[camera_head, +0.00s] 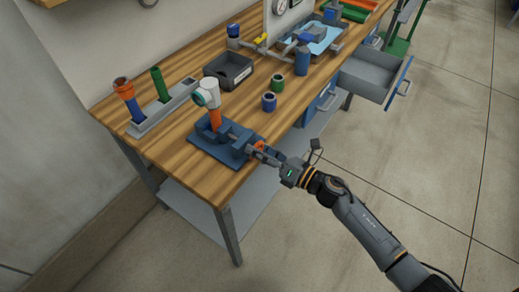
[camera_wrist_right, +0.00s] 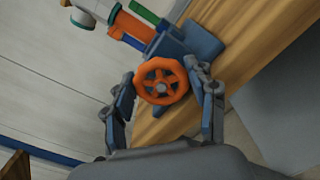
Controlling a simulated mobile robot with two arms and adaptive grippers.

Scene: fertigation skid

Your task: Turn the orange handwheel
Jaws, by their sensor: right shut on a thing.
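The orange handwheel (camera_wrist_right: 161,82) is on the near end of a blue vise-like fixture at the bench's front left corner. In the head view only a bit of the handwheel (camera_head: 260,146) shows beside my fingers. My right gripper (camera_head: 262,150) reaches it from the right. In the right wrist view my gripper (camera_wrist_right: 165,90) has one finger on each side of the wheel, shut on its rim. The blue fixture (camera_head: 222,147) holds an upright orange pipe piece (camera_head: 215,118) with a white and teal head. My left gripper is not in view.
A rack (camera_head: 165,107) with orange-blue and green cylinders stands behind the fixture. An open drawer (camera_head: 372,75) juts out at the right. The floor in front is clear.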

